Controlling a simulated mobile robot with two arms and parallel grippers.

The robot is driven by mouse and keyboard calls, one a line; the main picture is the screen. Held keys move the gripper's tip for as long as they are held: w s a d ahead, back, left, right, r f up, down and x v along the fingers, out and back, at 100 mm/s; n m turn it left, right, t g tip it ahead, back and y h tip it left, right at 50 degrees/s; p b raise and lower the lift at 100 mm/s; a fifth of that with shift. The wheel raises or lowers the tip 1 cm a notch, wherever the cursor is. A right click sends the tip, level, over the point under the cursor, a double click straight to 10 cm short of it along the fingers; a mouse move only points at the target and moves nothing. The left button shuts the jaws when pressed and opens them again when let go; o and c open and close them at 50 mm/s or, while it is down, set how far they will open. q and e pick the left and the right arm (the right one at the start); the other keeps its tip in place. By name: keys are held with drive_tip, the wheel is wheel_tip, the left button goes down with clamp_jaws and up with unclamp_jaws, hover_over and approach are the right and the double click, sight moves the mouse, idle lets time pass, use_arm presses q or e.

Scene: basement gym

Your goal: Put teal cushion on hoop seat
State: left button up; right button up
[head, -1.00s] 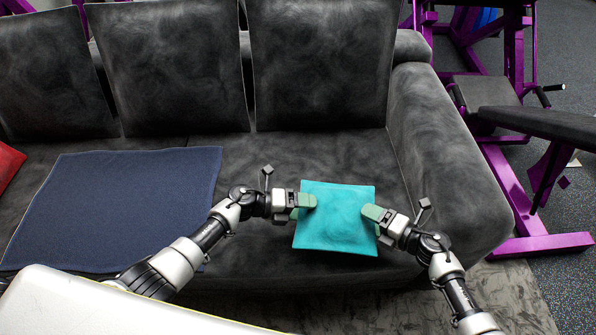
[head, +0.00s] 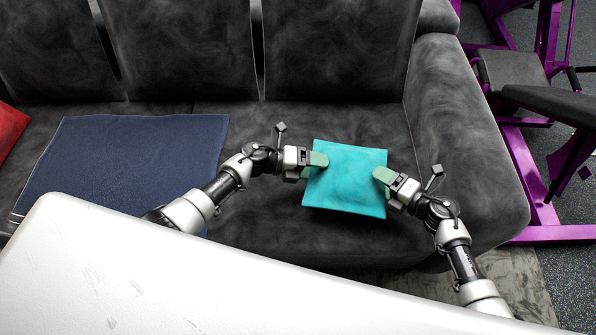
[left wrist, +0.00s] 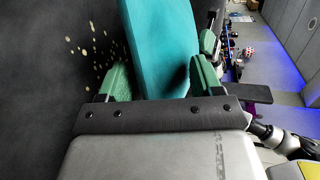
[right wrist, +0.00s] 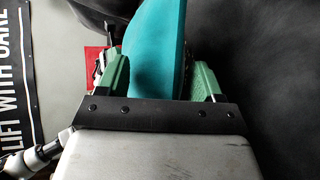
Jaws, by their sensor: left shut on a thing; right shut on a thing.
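The teal cushion (head: 348,180) is square and is held between my two grippers over the right part of the dark grey sofa seat in the head view. My left gripper (head: 318,162) is shut on its left edge. My right gripper (head: 382,177) is shut on its right edge. The cushion also shows between the green fingers in the left wrist view (left wrist: 162,45) and in the right wrist view (right wrist: 157,45). A dark shadow lies below its near edge. I see no hoop seat in these views.
The grey sofa (head: 285,235) fills most of the head view, with a navy blanket (head: 120,150) on its left seat and a red cushion (head: 10,128) at the far left. Purple gym equipment (head: 550,180) stands right of the armrest (head: 465,140). A "LIFT WITH CARE" banner (right wrist: 15,80) hangs on a wall.

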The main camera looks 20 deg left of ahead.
use_arm(q)
drive_tip(key=shift+d+f+b, duration=0.15)
drive_tip(key=shift+f+b, duration=0.9)
drive_tip(key=shift+d+f+b, duration=0.15)
drive_tip(key=shift+f+b, duration=0.85)
drive_tip(key=shift+f, duration=0.05)
use_arm(e)
drive_tip(key=shift+a+f, duration=0.2)
drive_tip(key=shift+f, duration=0.85)
drive_tip(key=shift+a+f, duration=0.15)
drive_tip(key=shift+f, duration=0.9)
use_arm(q)
drive_tip(key=o, duration=0.5)
use_arm(e)
drive_tip(key=o, duration=0.6)
drive_tip(key=shift+c, duration=0.2)
use_arm(q)
drive_tip(key=o, duration=0.5)
drive_tip(key=shift+a, duration=0.1)
use_arm(e)
drive_tip(key=o, duration=0.4)
drive_tip(key=shift+s+d, duration=0.1)
use_arm(q)
drive_tip(key=shift+a, duration=0.15)
use_arm(e)
drive_tip(key=shift+d, duration=0.1)
